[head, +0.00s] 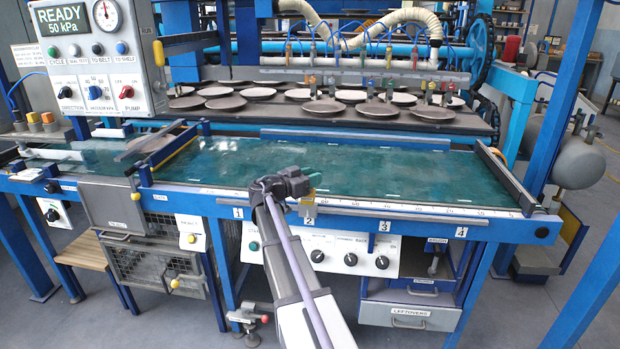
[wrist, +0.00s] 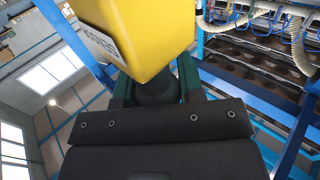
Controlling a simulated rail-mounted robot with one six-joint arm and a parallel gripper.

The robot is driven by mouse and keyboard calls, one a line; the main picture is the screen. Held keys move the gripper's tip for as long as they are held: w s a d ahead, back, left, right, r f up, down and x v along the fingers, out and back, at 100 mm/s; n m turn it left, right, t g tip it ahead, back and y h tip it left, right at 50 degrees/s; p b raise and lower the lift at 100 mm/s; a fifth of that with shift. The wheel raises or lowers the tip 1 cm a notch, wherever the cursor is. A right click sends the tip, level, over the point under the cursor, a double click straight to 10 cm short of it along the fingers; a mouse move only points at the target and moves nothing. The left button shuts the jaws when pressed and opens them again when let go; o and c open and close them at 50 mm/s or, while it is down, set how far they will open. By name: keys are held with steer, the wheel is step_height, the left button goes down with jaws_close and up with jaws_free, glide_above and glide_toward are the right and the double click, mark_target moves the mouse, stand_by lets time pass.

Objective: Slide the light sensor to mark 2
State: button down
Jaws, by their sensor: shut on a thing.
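The light sensor is a yellow block with a white label and a dark stem, filling the top middle of the wrist view (wrist: 150,35). My gripper (wrist: 155,88) is shut on its dark stem, with a green fingertip on each side. Exact alignment cannot be told.
Mark 1 (head: 238,213) is to the left, mark 3 (head: 384,226) and mark 4 (head: 461,232) to the right. A scale strip (head: 420,210) runs along the belt's front edge.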

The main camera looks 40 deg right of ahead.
steer(key=c, duration=0.8)
jaws_free()
steer(key=a, duration=1)
steer(key=shift+w+a, duration=0.35)
steer(key=shift+w, duration=0.05)
